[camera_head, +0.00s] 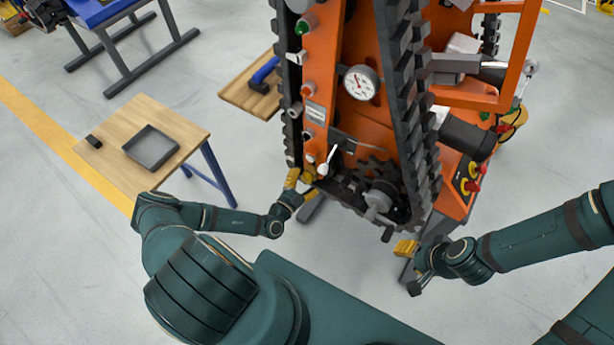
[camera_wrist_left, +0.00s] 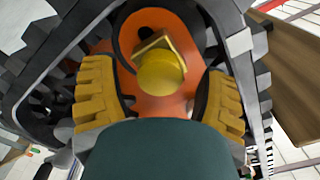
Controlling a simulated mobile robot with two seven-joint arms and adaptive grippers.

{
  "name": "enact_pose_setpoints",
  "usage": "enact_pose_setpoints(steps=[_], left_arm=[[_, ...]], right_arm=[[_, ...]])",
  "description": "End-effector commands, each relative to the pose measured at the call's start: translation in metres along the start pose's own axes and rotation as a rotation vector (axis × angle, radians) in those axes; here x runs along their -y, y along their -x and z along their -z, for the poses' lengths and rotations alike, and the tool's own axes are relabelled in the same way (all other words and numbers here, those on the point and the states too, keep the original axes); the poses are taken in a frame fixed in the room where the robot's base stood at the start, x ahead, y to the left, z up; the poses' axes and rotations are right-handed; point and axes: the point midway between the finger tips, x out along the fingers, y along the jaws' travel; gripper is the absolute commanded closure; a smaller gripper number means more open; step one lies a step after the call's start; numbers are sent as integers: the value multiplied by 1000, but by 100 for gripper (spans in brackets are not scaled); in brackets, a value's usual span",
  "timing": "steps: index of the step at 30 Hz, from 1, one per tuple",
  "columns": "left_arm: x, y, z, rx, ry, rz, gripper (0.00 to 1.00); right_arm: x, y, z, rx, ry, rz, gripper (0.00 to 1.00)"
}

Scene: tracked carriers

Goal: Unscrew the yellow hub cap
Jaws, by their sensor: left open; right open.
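The yellow hub cap (camera_wrist_left: 161,72) shows in the left wrist view as a round knob in front of a square yellow plate, on the orange end of a tracked carrier. My left gripper (camera_head: 302,181) is open at the carrier's lower left side. In the left wrist view its yellow fingers stand on both sides of the cap, with visible gaps. In the head view the cap is hard to tell apart from the yellow fingers. My right gripper (camera_head: 406,248) is open and empty, to the lower right of the carrier's front.
The orange carrier (camera_head: 322,62) has dark tracks, a gauge (camera_head: 360,83) and a sprocket at its lower end. A wooden table (camera_head: 180,130) at left bears a grey tray (camera_head: 151,165) and a small dark block (camera_head: 94,141).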

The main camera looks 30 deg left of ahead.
Motion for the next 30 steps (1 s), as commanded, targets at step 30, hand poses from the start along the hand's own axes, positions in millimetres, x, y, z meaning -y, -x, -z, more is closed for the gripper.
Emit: enact_pose_setpoints(steps=[30], left_arm=[[2, 0, 3, -1, -1219, -1, 27]], right_arm=[[24, 64, 7, 0, 0, 0, 53]])
